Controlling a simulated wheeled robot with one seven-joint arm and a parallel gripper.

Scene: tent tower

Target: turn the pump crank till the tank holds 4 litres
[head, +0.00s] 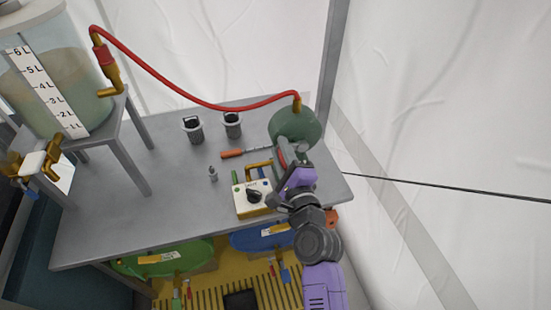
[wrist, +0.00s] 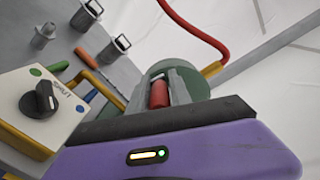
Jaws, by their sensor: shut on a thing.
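The clear tank (head: 60,85) stands on a raised grey stand at the upper left, with a white litre scale (head: 48,92) on its wall. It holds murky greenish liquid; the angle does not let me read the exact level. The green round pump (head: 293,124) sits at the table's right back corner, and its body also shows in the wrist view (wrist: 195,82). The red crank grip (wrist: 159,93) shows between my fingers. My gripper (head: 287,165) is shut on it, just in front of the pump. The rest of the crank is mostly hidden.
A red hose (head: 180,83) arches from pump to tank fitting. A valve box (head: 253,200) with a black knob (wrist: 42,100) stands left of my gripper. Two grey canisters (head: 193,130), an orange-handled tool (head: 232,154) and a small grey fitting (head: 213,174) stand or lie on the table.

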